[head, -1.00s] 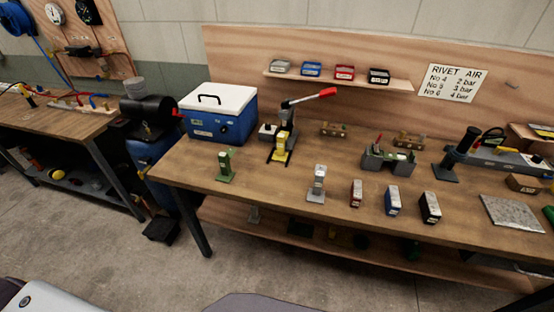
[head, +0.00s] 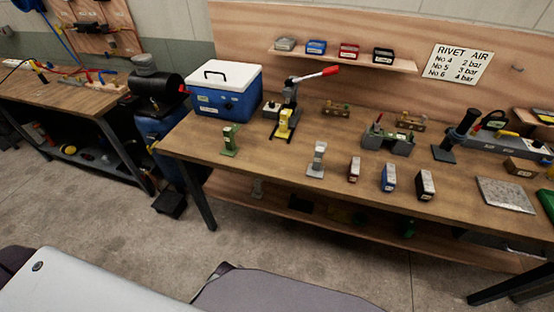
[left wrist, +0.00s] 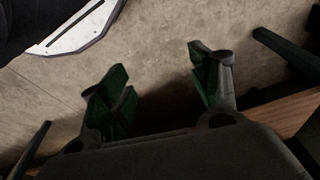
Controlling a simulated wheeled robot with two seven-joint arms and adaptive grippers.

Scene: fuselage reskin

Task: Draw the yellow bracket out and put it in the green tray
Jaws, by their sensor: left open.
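A yellow bracket-like piece (head: 283,123) stands upright at the front of a lever press (head: 291,93) with a red-tipped handle, on the wooden bench. Whether it is seated in the press is too small to tell. A green object (head: 547,203) is cut off at the right edge of the head view; I cannot tell if it is the green tray. My left gripper (left wrist: 163,88) is open and empty in the left wrist view, its green-padded fingers spread above concrete floor. Neither gripper shows in the head view.
A blue cooler box (head: 227,90) stands left of the press. A green stand (head: 230,140), a grey stand (head: 317,160) and small red, blue and black blocks line the bench front (head: 260,167). A grey plate (head: 505,195) lies at right.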

